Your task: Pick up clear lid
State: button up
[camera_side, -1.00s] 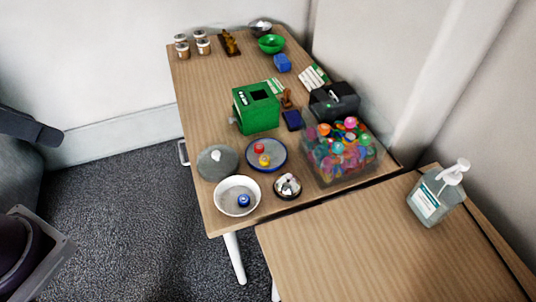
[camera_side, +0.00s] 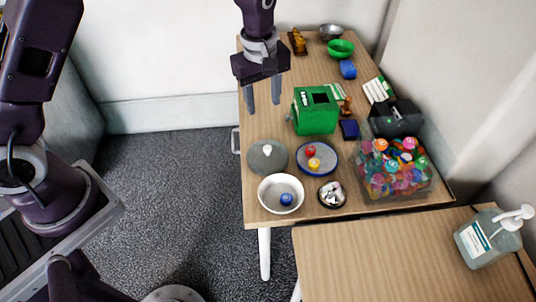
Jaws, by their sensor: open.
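A round, flat grey disc (camera_side: 254,161) with a small white piece at its middle lies near the left edge of the wooden table. It looks like the clear lid with a knob, but I cannot tell for sure that it is see-through. My gripper (camera_side: 263,98) hangs above the table's left side, farther back than the disc. Its two grey fingers point down, apart and empty. It appears clear of the disc. The gripper hides part of the table's back left corner.
A white bowl (camera_side: 268,197), a blue-rimmed plate (camera_side: 329,160) and a small silver dish (camera_side: 324,201) stand close to the disc. A green box (camera_side: 315,115) stands behind. A clear bin (camera_side: 396,180) of colourful items is at right. A sanitizer bottle (camera_side: 476,245) stands front right.

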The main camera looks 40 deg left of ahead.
aim_at(268, 147)
jog(key=f+n, duration=0.1)
jog(key=f, duration=0.5)
jog(key=w+f, duration=0.1)
jog(key=f, duration=0.5)
jog(key=w+f+n+y, duration=0.1)
jog(key=f, duration=0.4)
jog(key=shift+a+f+n+g, duration=0.1)
jog(key=shift+f+n+g, duration=0.2)
jog(key=shift+f+g, duration=0.1)
grip_shut()
